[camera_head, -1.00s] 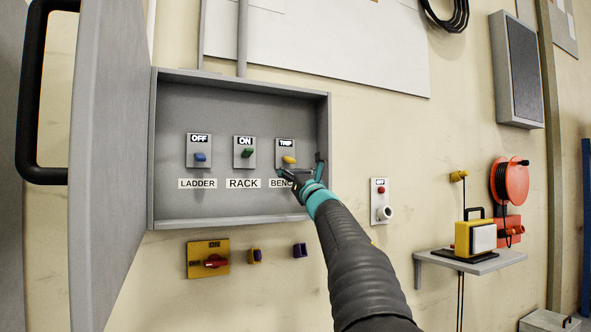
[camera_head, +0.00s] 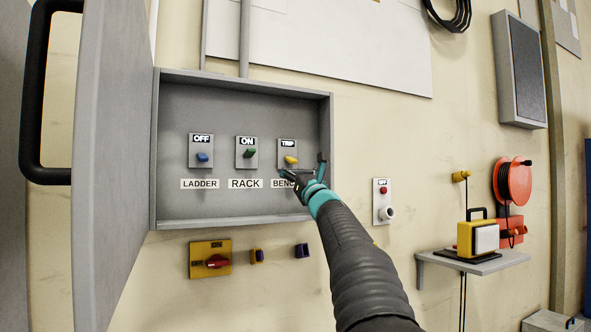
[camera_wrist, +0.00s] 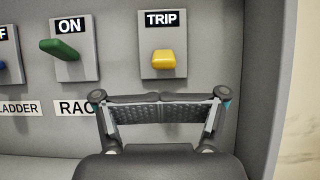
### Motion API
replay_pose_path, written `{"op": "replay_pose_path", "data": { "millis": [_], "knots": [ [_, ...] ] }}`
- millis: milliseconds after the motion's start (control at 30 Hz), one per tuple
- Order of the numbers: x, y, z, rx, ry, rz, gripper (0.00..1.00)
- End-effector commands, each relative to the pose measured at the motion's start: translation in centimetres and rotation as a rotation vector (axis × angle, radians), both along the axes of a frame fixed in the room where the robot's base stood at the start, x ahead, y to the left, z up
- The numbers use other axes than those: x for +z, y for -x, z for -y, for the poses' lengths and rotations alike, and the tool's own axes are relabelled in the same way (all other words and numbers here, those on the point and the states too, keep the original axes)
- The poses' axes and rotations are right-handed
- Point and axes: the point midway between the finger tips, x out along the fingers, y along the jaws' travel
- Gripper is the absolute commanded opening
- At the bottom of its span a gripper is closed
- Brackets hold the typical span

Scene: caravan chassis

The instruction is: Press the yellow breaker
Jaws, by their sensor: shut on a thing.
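The yellow breaker (camera_head: 291,160) is a small lever on a grey plate marked TRIP, at the right of the grey breaker box. In the wrist view the yellow breaker (camera_wrist: 163,60) stands out from its plate, just above my fingers. My gripper (camera_head: 304,178) is in front of the box's right side, below and right of the breaker, over part of the BENCH label. In the wrist view my gripper (camera_wrist: 160,108) has its two finger pads meeting in the middle, and I see nothing between them. I cannot tell whether the fingers touch the breaker.
A green breaker (camera_head: 249,153) marked ON and a blue breaker (camera_head: 202,157) marked OFF sit to the left. The box's right wall (camera_head: 326,130) is close to my gripper. The open box door (camera_head: 115,160) stands at the left. A red-button switch (camera_head: 382,200) is right of the box.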

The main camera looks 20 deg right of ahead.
Motion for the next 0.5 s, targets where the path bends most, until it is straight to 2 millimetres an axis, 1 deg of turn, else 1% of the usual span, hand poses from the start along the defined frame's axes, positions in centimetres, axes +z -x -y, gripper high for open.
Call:
{"op": "replay_pose_path", "data": {
  "millis": [300, 367, 500],
  "knots": [
    [-0.2, 0.0, 0.0, 0.000, 0.000, 0.000, 0.00],
    [-0.5, -0.1, 0.0, 0.000, 0.000, 0.000, 0.00],
    [-1.7, -0.3, -0.1, 0.001, 0.001, 0.000, 0.00]
  ]
}}
